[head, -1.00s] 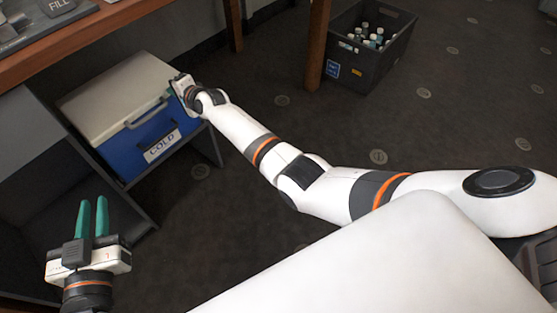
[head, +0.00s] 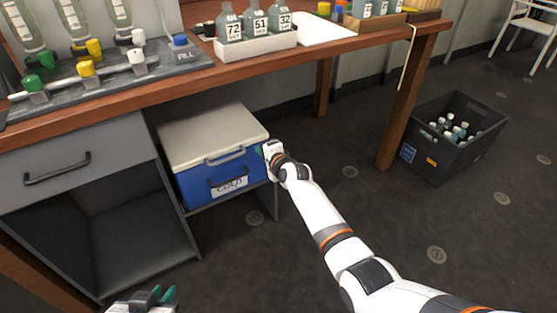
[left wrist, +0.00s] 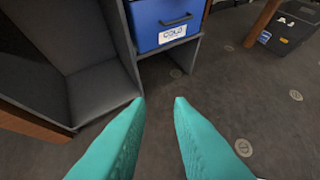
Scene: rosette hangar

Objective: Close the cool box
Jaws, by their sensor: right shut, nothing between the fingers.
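The cool box stands on a low shelf under the wooden table. Its blue body (head: 198,190) bears a "COLD" label and a dark handle, and its pale lid (head: 212,136) lies over the top, looking down; I cannot tell whether a thin gap remains. The blue front also shows in the left wrist view (left wrist: 155,22). My right gripper (head: 268,150) is shut and empty beside the lid's right front corner; its fingertips are hard to see. My left gripper (head: 157,296) is open and empty, low in front of the drawer unit; its green fingers (left wrist: 158,100) stand apart.
A grey drawer unit (head: 80,170) with an open bay stands left of the box. The table (head: 300,55) above carries bottles and a tap rack. A dark crate of bottles (head: 440,160) stands on the floor at right, past a table leg (head: 400,110). Floor between is clear.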

